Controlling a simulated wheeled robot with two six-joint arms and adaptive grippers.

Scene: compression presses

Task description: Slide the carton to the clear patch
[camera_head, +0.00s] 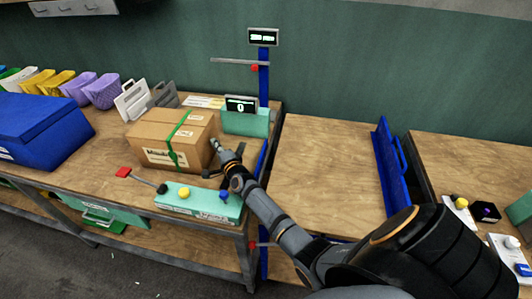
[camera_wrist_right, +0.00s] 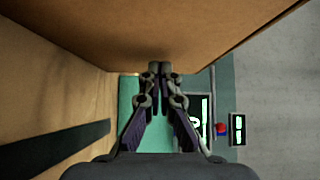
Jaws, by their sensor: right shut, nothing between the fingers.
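The brown carton (camera_head: 173,138) with a green strap and a white label stands on the left wooden bench. My right gripper (camera_head: 215,148) is at the carton's right side, low near the bench top. Its fingers are shut and empty. In the right wrist view the shut fingertips (camera_wrist_right: 160,68) lie close by a large brown cardboard face (camera_wrist_right: 150,25); I cannot tell whether they touch it. My left gripper is not in view. No marked clear patch can be made out for certain; bare wood (camera_head: 92,160) shows left of the carton.
A teal control box (camera_head: 198,203) with knobs stands in front of the carton. A red paddle (camera_head: 123,172) is at its left. A blue bin (camera_head: 38,130) is on the far left. A teal display unit (camera_head: 245,122) and grey holders (camera_head: 133,102) stand behind. The middle bench (camera_head: 325,160) is bare.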

